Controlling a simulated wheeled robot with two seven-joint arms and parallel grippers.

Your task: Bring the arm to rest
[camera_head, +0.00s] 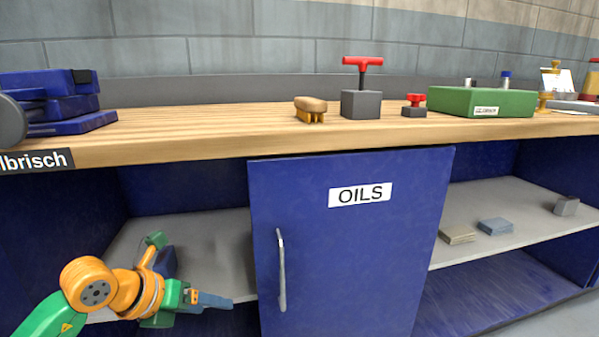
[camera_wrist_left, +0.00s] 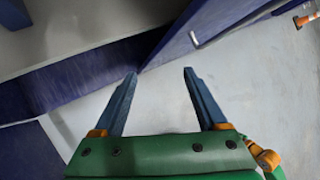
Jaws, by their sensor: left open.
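My left arm comes in at the lower left of the head view. Its gripper (camera_head: 222,301) is in front of the open shelf bay, to the left of the blue door marked OILS (camera_head: 345,245). In the left wrist view the two blue-grey fingers (camera_wrist_left: 160,82) stand apart with nothing between them, and pale floor shows past them. The fingertips look apart from the door and its handle (camera_head: 282,270). My right gripper is in neither view.
A wooden worktop (camera_head: 215,124) carries a blue vise (camera_head: 60,100), a brush (camera_head: 311,110), a grey block with a red handle (camera_head: 361,104) and a green box (camera_head: 482,102). A grey shelf (camera_head: 480,205) at right holds small blocks. An orange cone (camera_wrist_left: 306,19) stands on the floor.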

